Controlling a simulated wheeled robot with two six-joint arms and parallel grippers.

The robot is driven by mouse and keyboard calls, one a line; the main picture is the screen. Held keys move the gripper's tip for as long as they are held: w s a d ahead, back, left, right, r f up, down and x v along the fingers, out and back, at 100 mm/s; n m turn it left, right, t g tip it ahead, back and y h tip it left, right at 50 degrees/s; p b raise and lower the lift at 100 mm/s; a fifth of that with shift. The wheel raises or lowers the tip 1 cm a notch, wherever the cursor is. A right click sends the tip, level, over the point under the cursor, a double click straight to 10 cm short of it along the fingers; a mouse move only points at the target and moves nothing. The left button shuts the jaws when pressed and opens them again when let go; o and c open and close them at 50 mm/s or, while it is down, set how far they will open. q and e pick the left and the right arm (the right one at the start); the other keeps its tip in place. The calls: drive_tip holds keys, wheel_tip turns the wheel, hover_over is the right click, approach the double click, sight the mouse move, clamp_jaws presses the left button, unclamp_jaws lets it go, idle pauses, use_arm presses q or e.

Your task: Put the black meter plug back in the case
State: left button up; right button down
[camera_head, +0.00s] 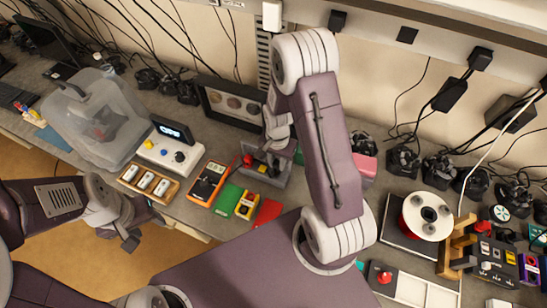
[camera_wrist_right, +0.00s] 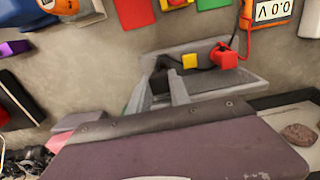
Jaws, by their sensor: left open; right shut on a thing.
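The open grey case (camera_head: 283,181) lies on the bench behind the cards. In the right wrist view its wall (camera_wrist_right: 250,92) shows, with a red plug (camera_wrist_right: 222,55) and a yellow block (camera_wrist_right: 190,62) in it. My right gripper (camera_wrist_right: 161,78) is shut on the black meter plug (camera_wrist_right: 160,64), at the case's left end in that view. The plug is mostly hidden by the fingers; I cannot tell whether it touches the case floor. My left gripper (camera_head: 131,240) is open and empty, left of the bench's front edge.
A green card (camera_head: 227,200), a yellow block (camera_head: 247,205) and a red card (camera_head: 267,213) lie before the case. A wooden tray (camera_head: 149,183) and a framed box (camera_head: 232,104) stand nearby. A white spool (camera_head: 428,215) stands to the right.

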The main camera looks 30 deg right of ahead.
drive_tip(key=shift+w+f+b, duration=0.45)
drive_tip(key=shift+f+b, duration=0.1)
drive_tip(key=shift+f, duration=0.3)
drive_tip(key=shift+s+f+b, duration=0.1)
drive_tip(key=shift+f+b, duration=0.35)
drive_tip(key=shift+b, duration=0.05)
drive_tip(key=shift+s, duration=0.15)
use_arm(q)
drive_tip(key=shift+w+f, duration=0.25)
drive_tip(key=shift+f, duration=0.9)
drive_tip(key=shift+w, duration=0.15)
use_arm(e)
drive_tip(key=shift+f, duration=0.1)
use_arm(q)
drive_tip(key=shift+f+b, duration=0.3)
drive_tip(key=shift+f, duration=0.05)
use_arm(e)
drive_tip(key=shift+f, duration=0.8)
